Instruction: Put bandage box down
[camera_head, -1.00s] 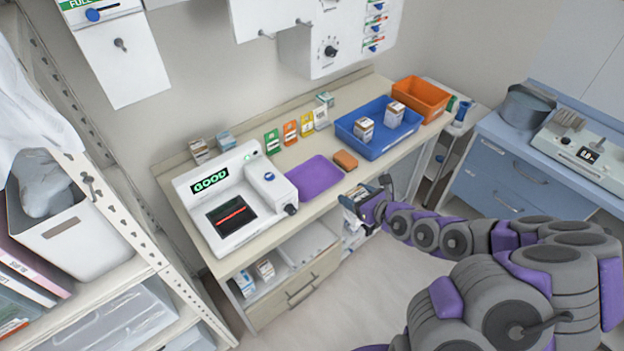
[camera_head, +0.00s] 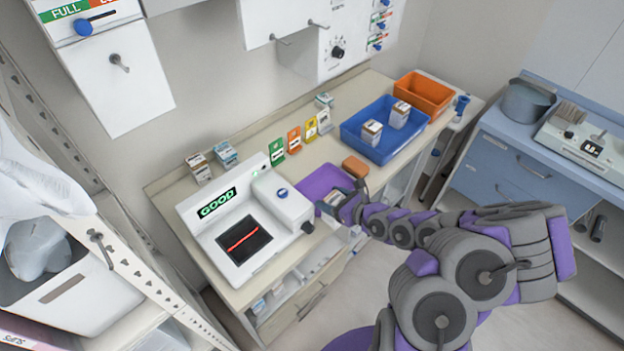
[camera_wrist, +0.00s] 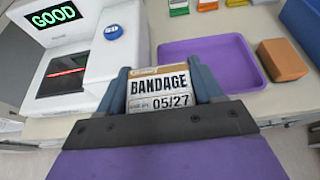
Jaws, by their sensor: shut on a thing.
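The bandage box (camera_wrist: 160,91) fills the gap between the fingers of my gripper (camera_wrist: 160,88) in the wrist view. Its label reads "BANDAGE" and "05/27". My gripper is shut on it. In the head view my gripper (camera_head: 338,203) is at the counter's front edge, by the near side of the purple tray (camera_head: 318,181). The box is mostly hidden there. In the wrist view the purple tray (camera_wrist: 240,60) lies flat and empty, beyond and to the right of the box. I cannot tell whether the box touches anything below it.
A white scanner (camera_head: 215,240) showing "GOOD" stands left of the tray. An orange-brown block (camera_head: 355,166) lies right of it. A blue tray (camera_head: 372,150) holds two boxes, with an orange bin (camera_head: 424,94) behind. Several small boxes and coloured cards line the wall.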

